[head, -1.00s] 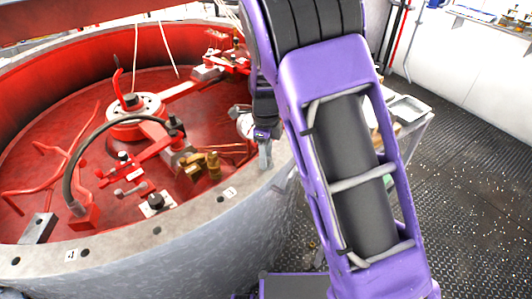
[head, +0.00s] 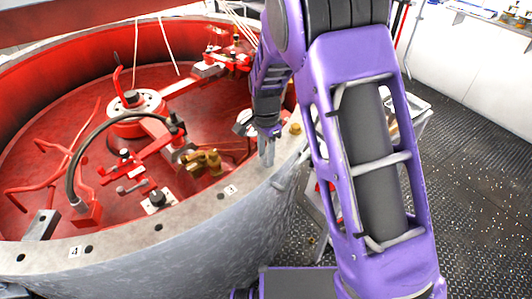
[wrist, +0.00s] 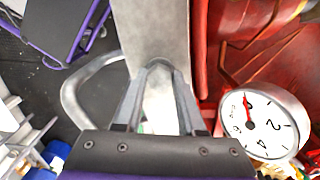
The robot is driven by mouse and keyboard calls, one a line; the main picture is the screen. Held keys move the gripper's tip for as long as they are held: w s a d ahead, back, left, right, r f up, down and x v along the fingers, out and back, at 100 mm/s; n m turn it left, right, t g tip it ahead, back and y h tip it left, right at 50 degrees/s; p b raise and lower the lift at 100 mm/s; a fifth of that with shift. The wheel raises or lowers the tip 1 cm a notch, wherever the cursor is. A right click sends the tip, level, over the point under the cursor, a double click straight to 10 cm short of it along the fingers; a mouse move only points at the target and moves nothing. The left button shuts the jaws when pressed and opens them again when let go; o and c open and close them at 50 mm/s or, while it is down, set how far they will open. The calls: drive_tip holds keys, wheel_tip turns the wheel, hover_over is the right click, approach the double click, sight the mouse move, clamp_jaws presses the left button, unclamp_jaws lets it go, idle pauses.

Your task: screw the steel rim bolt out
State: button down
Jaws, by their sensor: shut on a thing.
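My gripper (head: 266,158) points down onto the grey rim (head: 165,232) of the red-lined tub, on its right side in the head view. In the wrist view my two fingers (wrist: 157,68) come together at their tips over the pale rim (wrist: 152,25). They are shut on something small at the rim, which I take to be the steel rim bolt. The bolt itself is hidden by the fingertips, so I cannot see how far it stands out.
A round white gauge (wrist: 268,125) sits close beside my fingers, inside the tub. A brass-coloured bolt (head: 295,128) stands on the rim behind my gripper. Brass fittings (head: 203,160) and a curved dark hose (head: 88,150) are inside. The dark floor (head: 460,190) at right is open.

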drive_tip(key=n, duration=0.7)
drive_tip(key=shift+s+d+f, duration=0.1)
drive_tip(key=n, duration=0.6)
drive_tip(key=shift+s+d+n, duration=0.1)
drive_tip(key=shift+n, duration=0.3)
drive_tip(key=n, duration=0.3)
drive_tip(key=shift+n, duration=0.3)
drive_tip(key=n+p, duration=0.1)
drive_tip(key=n, duration=0.2)
drive_tip(key=shift+n, duration=0.3)
drive_tip(key=n+p, duration=0.1)
drive_tip(key=n, duration=0.5)
drive_tip(key=shift+d+p, duration=0.1)
drive_tip(key=shift+p, duration=0.25)
drive_tip(key=n, duration=0.4)
drive_tip(key=shift+f, duration=0.1)
drive_tip(key=n, duration=0.3)
drive_tip(key=shift+n, duration=0.3)
drive_tip(key=n, duration=0.6)
drive_tip(key=shift+w, duration=0.2)
drive_tip(key=n, duration=0.7)
drive_tip(key=shift+n, duration=0.3)
drive_tip(key=n, duration=0.6)
drive_tip(key=shift+a, duration=0.2)
drive_tip(key=shift+n, duration=0.3)
